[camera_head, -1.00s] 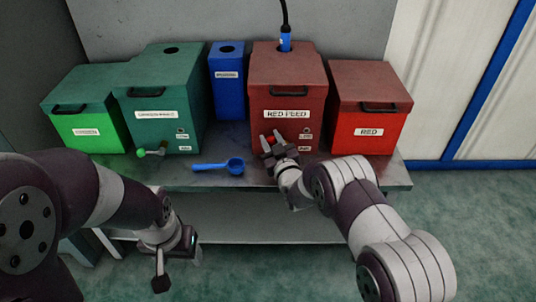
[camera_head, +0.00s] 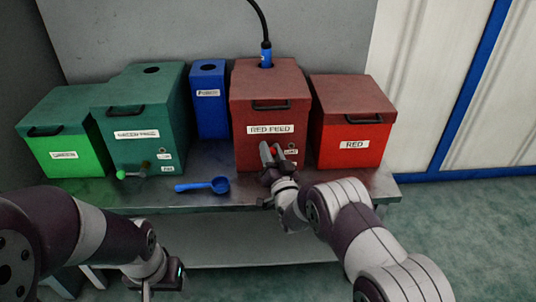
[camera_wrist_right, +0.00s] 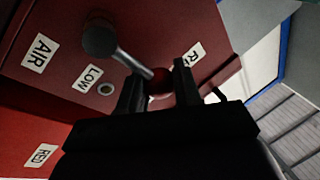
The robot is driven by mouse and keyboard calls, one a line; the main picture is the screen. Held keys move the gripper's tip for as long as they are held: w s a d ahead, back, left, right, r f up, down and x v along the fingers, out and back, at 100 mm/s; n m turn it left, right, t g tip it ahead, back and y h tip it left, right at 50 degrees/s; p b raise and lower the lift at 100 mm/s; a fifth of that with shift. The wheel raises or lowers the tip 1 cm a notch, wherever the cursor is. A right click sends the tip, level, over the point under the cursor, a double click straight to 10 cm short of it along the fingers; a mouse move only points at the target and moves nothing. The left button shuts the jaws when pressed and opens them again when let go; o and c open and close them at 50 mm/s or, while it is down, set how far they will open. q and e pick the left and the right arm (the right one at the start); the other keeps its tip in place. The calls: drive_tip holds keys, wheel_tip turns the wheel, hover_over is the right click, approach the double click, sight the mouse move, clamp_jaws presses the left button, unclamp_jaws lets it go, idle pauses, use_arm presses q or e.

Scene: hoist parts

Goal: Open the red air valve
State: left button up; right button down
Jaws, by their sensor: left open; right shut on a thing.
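The red air valve shows in the right wrist view as a grey lever (camera_wrist_right: 130,62) with a red ball knob (camera_wrist_right: 160,82), on the front of the red feed box (camera_head: 270,107). My right gripper (camera_head: 272,152) is at the lower front of that box, its fingers shut on the red knob; in the right wrist view the fingers (camera_wrist_right: 158,85) stand on either side of it. Labels AIR and LOW are beside the lever. My left gripper (camera_head: 160,288) is open and empty, low in front of the bench, its fingertips cut off by the frame.
The red box (camera_head: 345,140) stands right of the feed box. A blue box (camera_head: 209,115), a green feed box (camera_head: 150,115) with a green-knobbed valve (camera_head: 130,173) and a green box (camera_head: 65,150) stand left. A blue scoop (camera_head: 205,186) lies on the metal bench (camera_head: 225,200).

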drive_tip(key=shift+d+f, duration=0.1)
idle(0.3)
drive_tip(key=c, duration=0.8)
unclamp_jaws()
drive_tip(key=p+v, duration=0.3)
drive_tip(key=v, duration=0.9)
drive_tip(key=shift+s+f, duration=0.2)
drive_tip(key=shift+s, duration=0.15)
